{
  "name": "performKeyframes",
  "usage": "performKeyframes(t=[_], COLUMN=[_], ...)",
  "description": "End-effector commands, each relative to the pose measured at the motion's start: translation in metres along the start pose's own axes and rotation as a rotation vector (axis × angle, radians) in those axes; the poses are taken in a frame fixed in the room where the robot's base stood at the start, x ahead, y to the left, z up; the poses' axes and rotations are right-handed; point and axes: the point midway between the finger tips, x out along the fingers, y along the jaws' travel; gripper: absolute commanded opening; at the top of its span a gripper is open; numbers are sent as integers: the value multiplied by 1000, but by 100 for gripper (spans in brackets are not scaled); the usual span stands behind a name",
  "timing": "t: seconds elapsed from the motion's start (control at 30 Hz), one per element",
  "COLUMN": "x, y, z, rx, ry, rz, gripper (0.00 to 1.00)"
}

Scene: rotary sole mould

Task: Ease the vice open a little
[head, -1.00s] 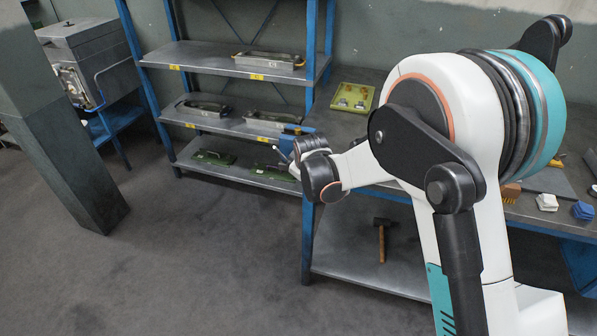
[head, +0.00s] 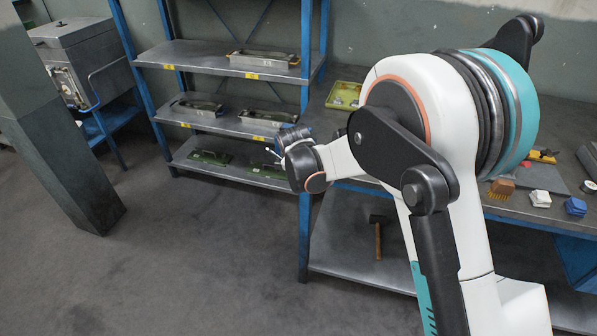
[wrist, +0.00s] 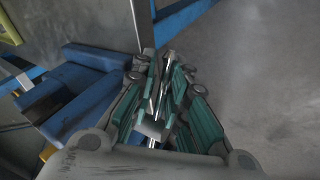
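The blue vice (wrist: 85,88) fills the left of the wrist view, at the bench edge. My gripper (wrist: 167,68) is beside it, its teal-padded fingers close together around the vice's bare metal handle bar (wrist: 164,92). It looks shut on the bar. A metal block (wrist: 152,130), apparently the screw head, sits low between the fingers. The gap between the vice jaws cannot be made out.
A blue-framed shelf (head: 215,127) with several moulds stands behind. The bench (head: 480,208) carries a yellow-green tray (head: 344,95), a brush (head: 501,188) and a blue block (head: 576,207). A hammer (head: 378,240) lies on the lower shelf. The floor at the left is open.

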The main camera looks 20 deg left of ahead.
Motion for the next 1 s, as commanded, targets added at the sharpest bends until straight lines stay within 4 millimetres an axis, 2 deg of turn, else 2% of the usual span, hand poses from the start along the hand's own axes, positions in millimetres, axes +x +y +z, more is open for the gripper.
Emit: performKeyframes(t=[0.37, 0.47, 0.8, 1.0], x=[-3, -11, -58, -74], y=[-1, -1, 0, 0], z=[1, 1, 0, 0], rx=[0, 0, -1, 0], ry=[-1, -1, -1, -1], rz=[-1, -2, -1, 0], gripper=[16, 16, 16, 16])
